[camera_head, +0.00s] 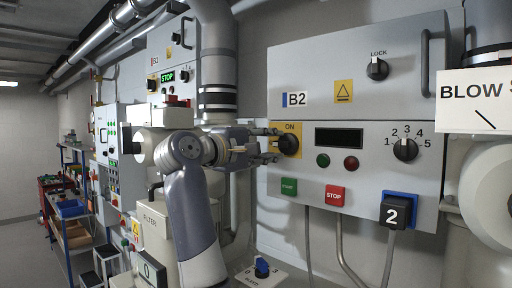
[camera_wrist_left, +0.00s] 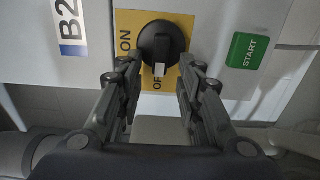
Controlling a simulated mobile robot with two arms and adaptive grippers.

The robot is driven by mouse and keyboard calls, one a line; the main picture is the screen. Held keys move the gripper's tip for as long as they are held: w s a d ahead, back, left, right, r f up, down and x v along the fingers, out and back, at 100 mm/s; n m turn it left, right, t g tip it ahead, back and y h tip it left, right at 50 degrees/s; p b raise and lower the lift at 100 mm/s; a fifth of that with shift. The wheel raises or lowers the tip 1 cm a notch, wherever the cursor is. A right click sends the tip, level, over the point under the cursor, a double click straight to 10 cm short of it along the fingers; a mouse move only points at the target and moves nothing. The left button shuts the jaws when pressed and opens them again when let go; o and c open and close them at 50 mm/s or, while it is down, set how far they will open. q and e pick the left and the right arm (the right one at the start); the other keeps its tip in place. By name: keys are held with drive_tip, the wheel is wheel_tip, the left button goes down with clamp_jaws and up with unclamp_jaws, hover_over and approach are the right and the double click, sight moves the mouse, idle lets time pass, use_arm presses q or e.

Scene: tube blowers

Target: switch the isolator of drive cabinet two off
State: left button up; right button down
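Drive cabinet two, marked B2 (camera_head: 352,100), is the grey box at the right of the head view. Its isolator is a round black knob (camera_head: 289,144) on a yellow plate; it also shows in the left wrist view (camera_wrist_left: 161,40). Cabinet two's display (camera_head: 339,138) is dark.
Below the isolator are a green START button (camera_head: 289,187) and red STOP button (camera_head: 335,195). A selector (camera_head: 405,149) and LOCK knob (camera_head: 377,69) sit to the right. Cabinet B1 (camera_head: 168,72) has a lit STOP display. A blue-handled valve (camera_head: 261,267) is below.

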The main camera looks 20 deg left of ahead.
use_arm(q)
drive_tip(key=v, duration=1.1)
drive_tip(key=shift+s+a, duration=0.15)
drive_tip(key=shift+s, duration=0.2)
